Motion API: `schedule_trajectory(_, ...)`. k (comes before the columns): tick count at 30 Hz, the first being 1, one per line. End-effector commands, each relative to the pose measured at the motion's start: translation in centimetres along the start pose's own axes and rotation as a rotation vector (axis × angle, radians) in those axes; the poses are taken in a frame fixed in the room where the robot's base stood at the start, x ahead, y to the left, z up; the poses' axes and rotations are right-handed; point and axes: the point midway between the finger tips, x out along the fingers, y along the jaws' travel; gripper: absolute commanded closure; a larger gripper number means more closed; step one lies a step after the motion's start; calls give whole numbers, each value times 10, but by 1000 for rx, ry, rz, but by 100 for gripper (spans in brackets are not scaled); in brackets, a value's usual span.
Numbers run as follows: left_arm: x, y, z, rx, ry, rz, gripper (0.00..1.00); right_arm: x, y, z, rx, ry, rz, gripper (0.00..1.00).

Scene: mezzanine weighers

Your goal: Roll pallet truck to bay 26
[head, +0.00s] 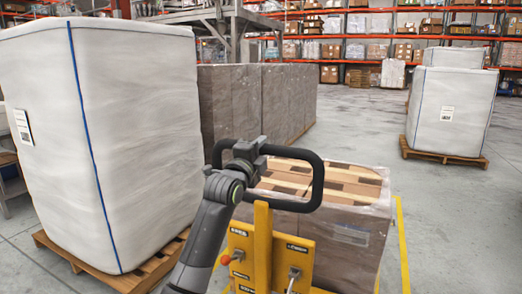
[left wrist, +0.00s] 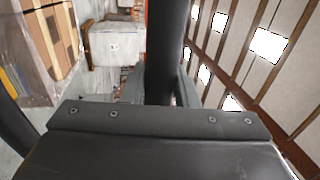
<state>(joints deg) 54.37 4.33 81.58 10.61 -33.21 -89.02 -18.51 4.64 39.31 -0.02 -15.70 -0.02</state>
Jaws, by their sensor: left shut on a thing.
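The yellow pallet truck (head: 263,245) stands at the lower middle of the head view, with its black loop handle (head: 318,182) above it. A film-wrapped load of brown cartons (head: 352,235) sits just beyond its upright, and also shows at upper left in the left wrist view (left wrist: 45,45). My left gripper (head: 248,150) is shut on the upper left part of the handle loop. In the left wrist view a dark bar (left wrist: 167,50) runs up between the fingers. My right gripper is in neither view. No bay number can be read.
A tall white-wrapped pallet load (head: 110,140) stands close on the left. Grey-brown wrapped stacks (head: 255,95) stand behind the handle. Another white load (head: 450,110) stands at right on a wooden pallet. A yellow floor line (head: 402,245) runs right of the truck; grey floor beyond is open.

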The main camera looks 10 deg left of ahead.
Motion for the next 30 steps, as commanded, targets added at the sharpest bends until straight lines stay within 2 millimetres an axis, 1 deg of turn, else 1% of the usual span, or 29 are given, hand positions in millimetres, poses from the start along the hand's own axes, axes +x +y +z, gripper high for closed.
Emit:
schedule_trajectory(1, 0, -15, 2, 15, -4, -31, 100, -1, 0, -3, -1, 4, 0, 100)
schedule_trajectory(13, 0, -15, 2, 15, -3, -30, 100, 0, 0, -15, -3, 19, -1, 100)
schedule_trajectory(14, 0, -15, 2, 15, -3, -30, 72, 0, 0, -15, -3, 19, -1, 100)
schedule_trajectory(18, 0, -13, 2, 13, -2, -27, 53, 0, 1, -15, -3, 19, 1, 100)
schedule_trajectory(19, 0, -13, 2, 12, -2, -26, 51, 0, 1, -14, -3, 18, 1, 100)
schedule_trajectory(30, -1, -7, 0, 6, 0, -17, 51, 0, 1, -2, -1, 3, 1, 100)
